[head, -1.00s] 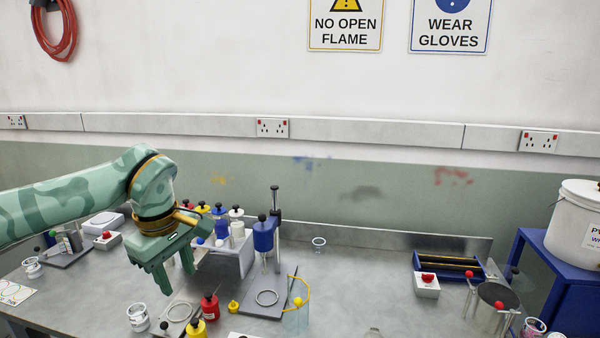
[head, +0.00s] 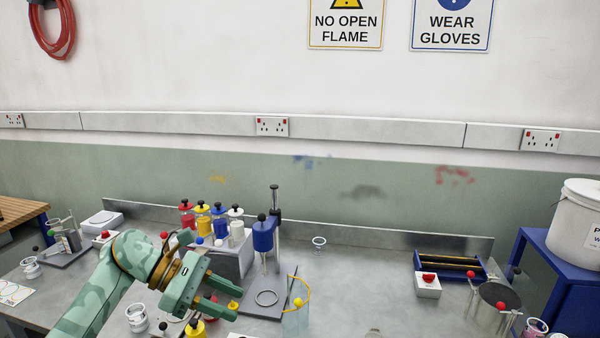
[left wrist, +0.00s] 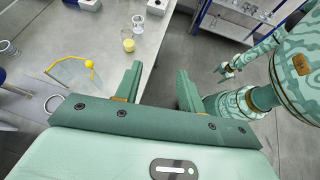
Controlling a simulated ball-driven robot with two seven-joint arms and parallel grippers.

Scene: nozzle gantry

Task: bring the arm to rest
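My left gripper (head: 237,298) is low over the front left of the bench in the head view. Its two green fingers are apart with nothing between them, so it is open and empty. In the left wrist view the gripper (left wrist: 158,88) also shows spread fingers, with the bench edge and grey floor beyond. Part of my other arm (left wrist: 300,60) shows at the right of the left wrist view. A small green end piece (left wrist: 226,70) there may be its gripper, too small to read.
A nozzle stand with a blue body (head: 263,236) and a rack of coloured bottles (head: 220,225) stand behind the gripper. The bench middle right is mostly clear.

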